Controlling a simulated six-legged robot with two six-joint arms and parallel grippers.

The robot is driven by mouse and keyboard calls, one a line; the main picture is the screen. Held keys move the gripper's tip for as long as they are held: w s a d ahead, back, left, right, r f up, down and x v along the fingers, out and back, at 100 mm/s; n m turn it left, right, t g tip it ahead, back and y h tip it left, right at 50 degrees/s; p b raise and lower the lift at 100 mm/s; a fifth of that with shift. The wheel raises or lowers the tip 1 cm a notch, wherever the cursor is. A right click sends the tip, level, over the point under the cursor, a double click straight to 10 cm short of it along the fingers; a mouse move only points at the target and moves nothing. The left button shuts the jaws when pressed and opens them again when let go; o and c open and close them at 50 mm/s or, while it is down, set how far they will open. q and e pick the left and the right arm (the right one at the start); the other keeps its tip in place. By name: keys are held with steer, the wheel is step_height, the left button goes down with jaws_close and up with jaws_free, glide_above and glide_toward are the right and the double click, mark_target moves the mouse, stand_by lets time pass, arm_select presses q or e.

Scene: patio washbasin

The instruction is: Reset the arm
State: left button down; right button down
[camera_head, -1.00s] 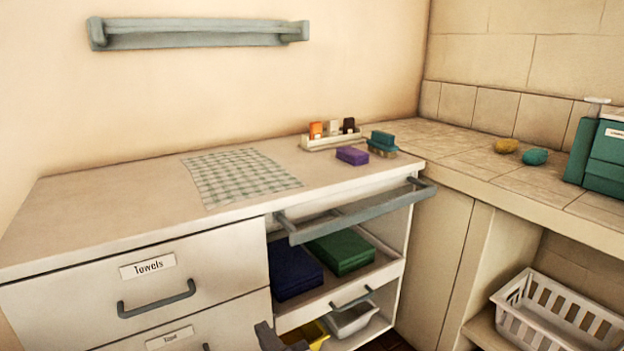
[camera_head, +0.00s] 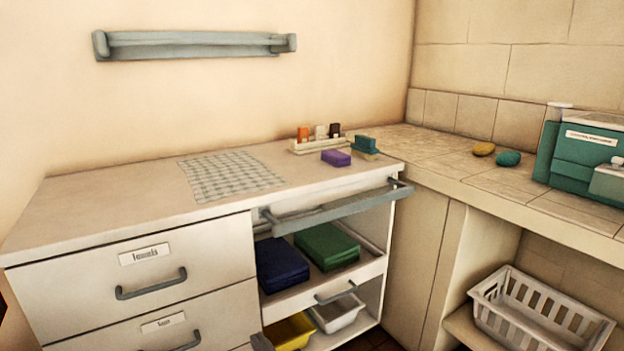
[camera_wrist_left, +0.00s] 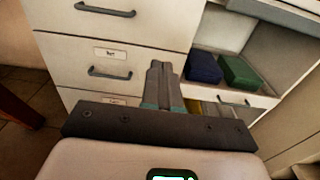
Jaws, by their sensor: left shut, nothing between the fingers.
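My left gripper (camera_wrist_left: 162,85) shows in the left wrist view, its two fingers pressed together and empty. It points at the white cabinet, in front of the drawer fronts and to the left of the open shelves. In the head view only a dark tip of it (camera_head: 262,342) shows at the bottom edge, in front of the lower shelf. It appears apart from the cabinet. The rest of the left arm is out of the head view. My right gripper is in neither view.
The cabinet (camera_head: 80,215) has labelled drawers with protruding handles (camera_head: 152,284). Dark blue towels (camera_head: 281,265) and green towels (camera_head: 328,246) lie on an open shelf, above a yellow bin (camera_head: 290,333) and a white bin (camera_head: 338,313). A white basket (camera_head: 540,320) stands at right.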

arm_select(q)
steer(key=s+a+f+n+g+h+p, duration=0.3)
steer(key=s+a+f+n+g+p, duration=0.45)
steer(key=s+f+g, duration=0.6)
steer(key=s+d+r+n+g+h+p, duration=0.2)
steer(key=s+d+n+g+h+p, duration=0.1)
steer(key=s+n+h+p, duration=0.25)
steer(key=s+d+r+n+g+h+p, duration=0.1)
steer(key=s+d+n+g+h+p, duration=0.15)
steer(key=s+n+p, duration=0.4)
steer(key=r+n+t+p, duration=0.1)
steer(key=n+p, duration=0.1)
steer(key=n, duration=0.2)
steer(key=r+n+t+h+p, duration=0.1)
steer(key=n+t+p, duration=0.1)
steer(key=n+p, duration=0.1)
steer(key=a+r+n+t+h+p, duration=0.1)
steer(key=r+n+p, duration=0.1)
steer(key=n, duration=0.3)
steer(key=shift+w+r, duration=0.1)
steer(key=shift+w, duration=0.2)
